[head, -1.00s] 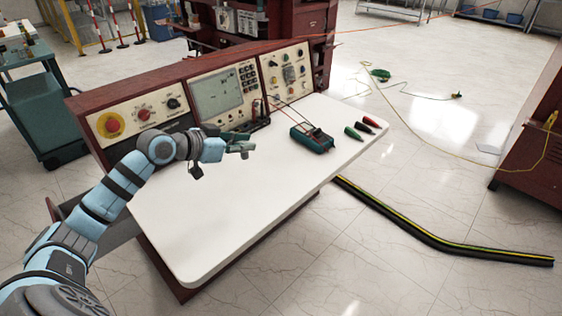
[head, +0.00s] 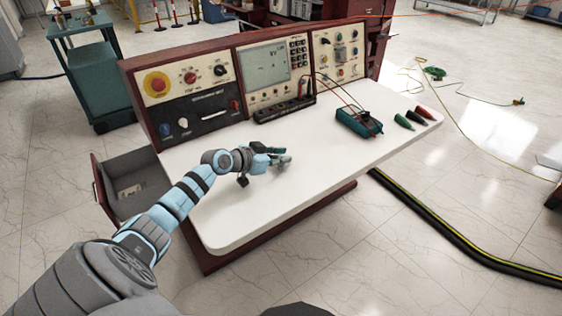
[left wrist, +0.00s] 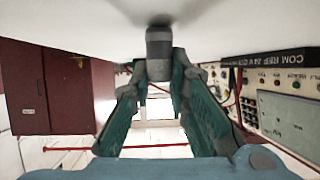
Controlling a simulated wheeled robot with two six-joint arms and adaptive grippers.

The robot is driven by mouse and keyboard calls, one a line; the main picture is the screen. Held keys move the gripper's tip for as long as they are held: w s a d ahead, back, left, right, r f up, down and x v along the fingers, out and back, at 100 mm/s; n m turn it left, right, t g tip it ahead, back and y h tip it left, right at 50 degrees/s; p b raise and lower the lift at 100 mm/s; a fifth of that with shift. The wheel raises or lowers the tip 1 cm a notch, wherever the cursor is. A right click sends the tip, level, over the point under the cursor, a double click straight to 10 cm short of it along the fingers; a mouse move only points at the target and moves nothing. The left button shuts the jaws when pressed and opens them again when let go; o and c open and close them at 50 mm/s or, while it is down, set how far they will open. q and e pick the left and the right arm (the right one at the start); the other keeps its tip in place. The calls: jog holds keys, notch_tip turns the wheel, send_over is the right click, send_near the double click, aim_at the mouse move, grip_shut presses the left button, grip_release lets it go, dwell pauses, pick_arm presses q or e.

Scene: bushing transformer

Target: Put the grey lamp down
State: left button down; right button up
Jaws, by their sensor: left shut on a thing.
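The grey lamp (left wrist: 160,52) is a small grey cylinder between the fingertips of my left gripper in the left wrist view. My left gripper (head: 280,157) is shut on it, low over the left half of the white tabletop (head: 330,178) in the head view. In the left wrist view, which looks upside down, the lamp's far end meets a dark shadow on the white surface. I cannot tell whether it touches or hovers just above. In the head view the lamp is too small to make out clearly. My right gripper is not in view.
The control panel (head: 263,68) stands along the back of the tabletop. A teal meter (head: 358,122) with leads and several coloured clips (head: 404,122) lie at the right. An open drawer (head: 140,195) is at the left. The tabletop's front and middle are clear.

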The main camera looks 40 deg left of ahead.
pick_arm(q)
jog(key=shift+f, duration=0.1)
jog(key=shift+f, duration=0.15)
jog(key=c, duration=1.5)
grip_release()
jog(key=shift+c, duration=0.2)
